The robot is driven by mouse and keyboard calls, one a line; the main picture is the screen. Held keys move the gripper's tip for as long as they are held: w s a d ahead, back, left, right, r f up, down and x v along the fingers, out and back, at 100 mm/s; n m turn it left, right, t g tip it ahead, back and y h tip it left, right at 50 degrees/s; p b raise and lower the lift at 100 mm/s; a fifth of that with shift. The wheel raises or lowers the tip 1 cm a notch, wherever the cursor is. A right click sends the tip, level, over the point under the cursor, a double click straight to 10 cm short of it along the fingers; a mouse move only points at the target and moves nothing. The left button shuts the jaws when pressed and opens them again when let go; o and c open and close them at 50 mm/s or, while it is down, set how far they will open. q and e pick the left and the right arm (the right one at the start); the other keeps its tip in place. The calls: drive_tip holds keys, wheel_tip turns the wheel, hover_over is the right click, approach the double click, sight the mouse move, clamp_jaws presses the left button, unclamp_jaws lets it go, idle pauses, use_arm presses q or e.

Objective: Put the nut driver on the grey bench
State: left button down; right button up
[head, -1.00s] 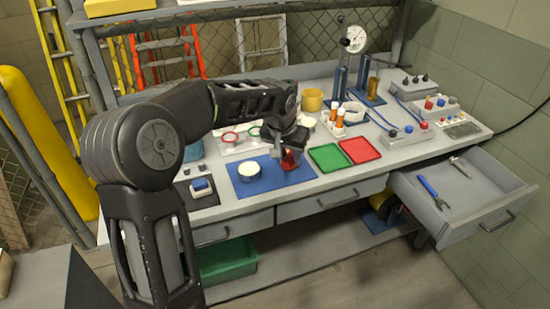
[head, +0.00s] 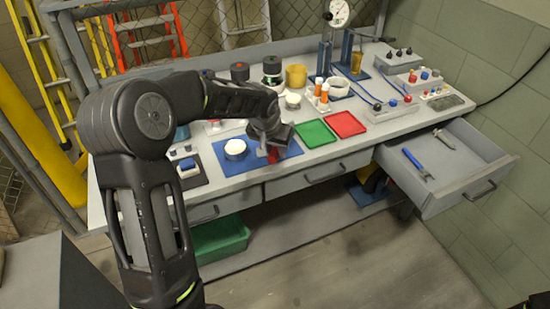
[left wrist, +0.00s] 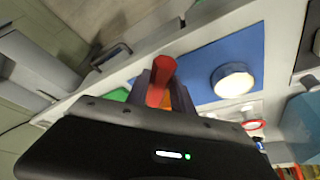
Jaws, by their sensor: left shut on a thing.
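My left gripper (head: 268,148) is shut on a red cylindrical piece, which looks like the handle of the nut driver (head: 272,157). In the left wrist view the red handle (left wrist: 160,82) sits between the two fingers (left wrist: 162,88). The rest of the tool is hidden. In the head view the gripper is over the right front part of the blue mat (head: 212,152) on the grey bench (head: 235,184). I cannot tell whether the red piece touches the mat. My right gripper is not in view.
A round white-topped part (head: 235,148) stands on the mat, left of the gripper. Green (head: 314,134) and red (head: 345,124) trays lie to the right. An open drawer (head: 455,175) holds a blue-handled tool (head: 416,163) and a silver one (head: 440,138). Bare bench top lies along the front edge.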

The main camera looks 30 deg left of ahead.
use_arm(q)
drive_tip(key=shift+f, duration=1.8)
drive_tip(key=shift+f, duration=0.15)
drive_tip(key=c, duration=1.1)
unclamp_jaws()
drive_tip(key=shift+r+p, duration=0.2)
drive_tip(key=shift+p, duration=0.15)
drive_tip(key=b+v, duration=0.1)
drive_tip(key=v, duration=1.1)
drive_tip(key=shift+d+f, duration=0.1)
